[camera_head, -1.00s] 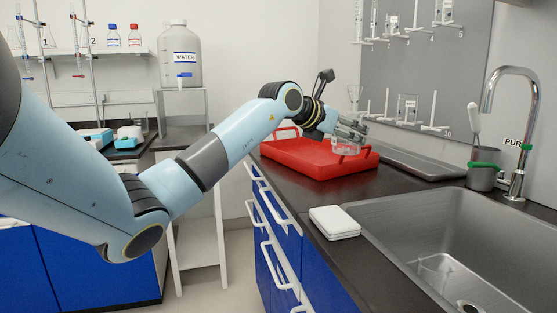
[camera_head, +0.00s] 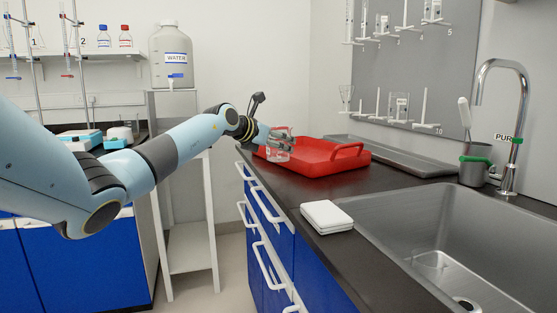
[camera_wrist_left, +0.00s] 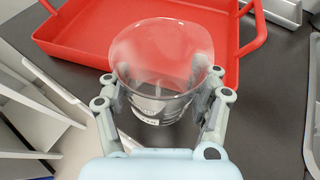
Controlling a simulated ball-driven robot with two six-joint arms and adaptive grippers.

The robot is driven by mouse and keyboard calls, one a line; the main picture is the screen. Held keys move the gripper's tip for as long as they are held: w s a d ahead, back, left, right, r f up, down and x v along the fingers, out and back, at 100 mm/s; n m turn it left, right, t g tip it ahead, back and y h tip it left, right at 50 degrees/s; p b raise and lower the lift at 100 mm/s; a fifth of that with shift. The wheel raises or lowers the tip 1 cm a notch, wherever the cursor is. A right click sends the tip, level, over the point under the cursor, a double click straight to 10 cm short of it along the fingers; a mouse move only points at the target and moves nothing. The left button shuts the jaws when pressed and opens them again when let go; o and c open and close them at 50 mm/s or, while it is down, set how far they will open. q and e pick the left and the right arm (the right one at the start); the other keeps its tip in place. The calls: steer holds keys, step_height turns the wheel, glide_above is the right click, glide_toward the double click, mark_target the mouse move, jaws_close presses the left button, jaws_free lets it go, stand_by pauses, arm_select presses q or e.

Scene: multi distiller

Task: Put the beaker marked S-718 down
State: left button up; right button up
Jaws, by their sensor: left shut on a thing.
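A clear glass beaker (camera_head: 278,154) is held in my left gripper (camera_head: 284,143) at the left end of the red tray (camera_head: 325,166). In the left wrist view the beaker (camera_wrist_left: 158,100) stands between the two fingers (camera_wrist_left: 163,82), with its open rim toward the camera. A small white label shows low on the beaker, too small to read. The dark counter shows below the beaker and the tray's wall lies just beyond it. I cannot tell whether its base touches the counter. My right gripper is not in view.
The red tray with raised handles looks empty. A white box (camera_head: 326,215) lies near the counter's front edge, beside the sink (camera_head: 440,250). A grey metal tray (camera_head: 395,158) runs along the wall. The dark counter (camera_head: 285,190) is clear in front of the red tray.

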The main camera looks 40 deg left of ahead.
mark_target(278, 156)
arm_select(q)
steer(key=shift+f+b, duration=0.45)
steer(key=shift+f, duration=1.4)
steer(key=shift+f, duration=0.15)
steer(key=o, duration=1.3)
